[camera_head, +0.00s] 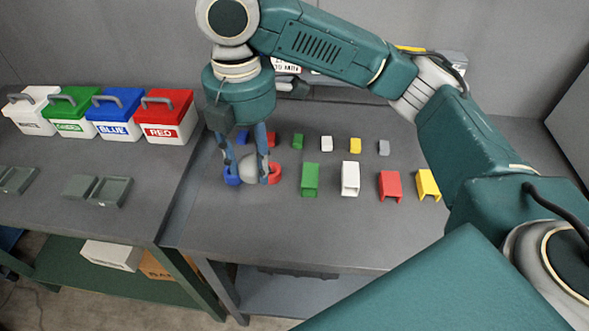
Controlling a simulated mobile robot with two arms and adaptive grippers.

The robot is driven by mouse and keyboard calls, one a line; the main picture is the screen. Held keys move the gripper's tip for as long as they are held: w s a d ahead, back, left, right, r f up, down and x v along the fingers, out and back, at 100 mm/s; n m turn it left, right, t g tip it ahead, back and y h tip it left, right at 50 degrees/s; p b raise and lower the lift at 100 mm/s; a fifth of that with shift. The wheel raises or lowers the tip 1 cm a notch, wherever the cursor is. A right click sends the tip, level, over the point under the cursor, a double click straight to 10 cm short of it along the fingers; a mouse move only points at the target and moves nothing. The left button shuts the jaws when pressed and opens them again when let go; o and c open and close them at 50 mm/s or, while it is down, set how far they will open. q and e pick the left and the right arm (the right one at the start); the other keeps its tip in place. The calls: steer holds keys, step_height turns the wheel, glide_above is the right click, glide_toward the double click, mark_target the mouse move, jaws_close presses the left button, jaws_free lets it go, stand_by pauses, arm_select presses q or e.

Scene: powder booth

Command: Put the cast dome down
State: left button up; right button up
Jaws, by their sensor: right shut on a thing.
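My right gripper (247,168) points down over the left part of the right-hand bench, its two fingers closed around a pale grey rounded thing, the cast dome (249,168). The dome is low, close to the bench top (270,225); I cannot tell whether it touches. The fingers hide part of its sides. A blue piece (232,176) and a red piece (274,174) show right beside the fingertips, one on each side. My left gripper is not in view.
Green (310,180), white (350,179), red (390,186) and yellow (427,185) brackets stand to the right. A row of small coloured blocks (326,143) lies behind. Lidded boxes (168,128) and grey trays (110,191) are on the left bench. The bench front is clear.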

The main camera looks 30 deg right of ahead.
glide_above(262, 225)
step_height(262, 225, down, 15)
steer(key=shift+s+d+r+p, duration=0.1)
steer(key=shift+p, duration=0.35)
steer(key=shift+f, duration=0.55)
step_height(262, 225, down, 3)
steer(key=shift+f, duration=0.2)
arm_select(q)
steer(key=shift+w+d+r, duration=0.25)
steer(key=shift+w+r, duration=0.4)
arm_select(e)
steer(key=shift+f, duration=0.3)
steer(key=o, duration=1.3)
steer(key=shift+f, duration=0.1)
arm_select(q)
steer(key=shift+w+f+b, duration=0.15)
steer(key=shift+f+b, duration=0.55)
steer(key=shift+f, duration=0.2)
arm_select(e)
step_height(262, 225, up, 12)
steer(key=shift+r, duration=0.15)
